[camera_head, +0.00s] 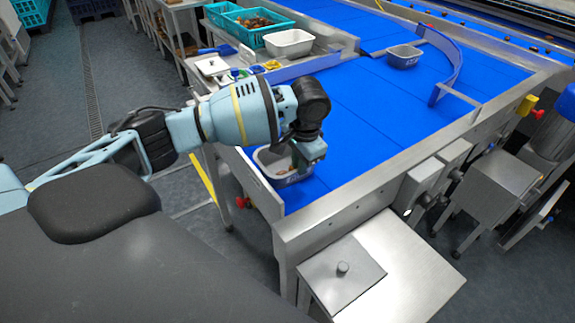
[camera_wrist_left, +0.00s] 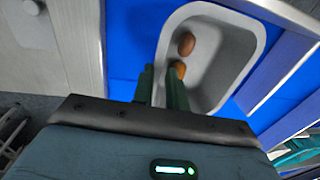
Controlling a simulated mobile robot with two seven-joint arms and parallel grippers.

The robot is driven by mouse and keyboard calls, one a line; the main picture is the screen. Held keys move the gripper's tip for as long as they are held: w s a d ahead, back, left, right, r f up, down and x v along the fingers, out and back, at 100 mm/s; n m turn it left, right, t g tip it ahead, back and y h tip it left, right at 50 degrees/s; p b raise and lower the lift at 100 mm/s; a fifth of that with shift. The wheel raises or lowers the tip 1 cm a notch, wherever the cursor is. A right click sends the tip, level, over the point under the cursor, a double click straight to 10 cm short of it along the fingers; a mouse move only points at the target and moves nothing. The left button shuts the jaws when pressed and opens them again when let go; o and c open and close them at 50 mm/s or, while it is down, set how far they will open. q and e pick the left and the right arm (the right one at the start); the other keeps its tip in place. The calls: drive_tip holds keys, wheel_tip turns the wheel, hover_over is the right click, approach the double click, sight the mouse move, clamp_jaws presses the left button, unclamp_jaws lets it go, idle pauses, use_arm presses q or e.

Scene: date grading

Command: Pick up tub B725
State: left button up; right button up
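A grey-white tub (camera_head: 268,160) stands on the near end of the blue belt, with brown dates in it and a label too small to read. In the left wrist view the tub (camera_wrist_left: 222,62) shows its pale inside with two brown dates (camera_wrist_left: 186,43). My left gripper (camera_head: 308,158) is at the tub's rim in the head view. In the left wrist view its two green fingers (camera_wrist_left: 160,80) stand close together astride the tub wall, one outside, one inside. The narrow gap between them looks filled by the wall. My right gripper is not in view.
Another grey tub (camera_head: 404,57) stands farther along the blue belt (camera_head: 400,110), by a curved blue guide (camera_head: 448,70). A white tub (camera_head: 289,43) and teal crates (camera_head: 243,30) stand on the side table. Metal side rails edge the belt.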

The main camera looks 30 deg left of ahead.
use_arm(q)
drive_tip(key=f, duration=0.3)
drive_tip(key=shift+w+a+f, duration=0.1)
drive_tip(key=shift+w+f, duration=0.15)
drive_tip(key=shift+f, duration=0.15)
clamp_jaws()
drive_tip(key=shift+r, duration=0.15)
wheel_tip(320, 180, up, 10)
drive_tip(key=shift+f+p, duration=0.1)
drive_tip(key=shift+p, duration=0.2)
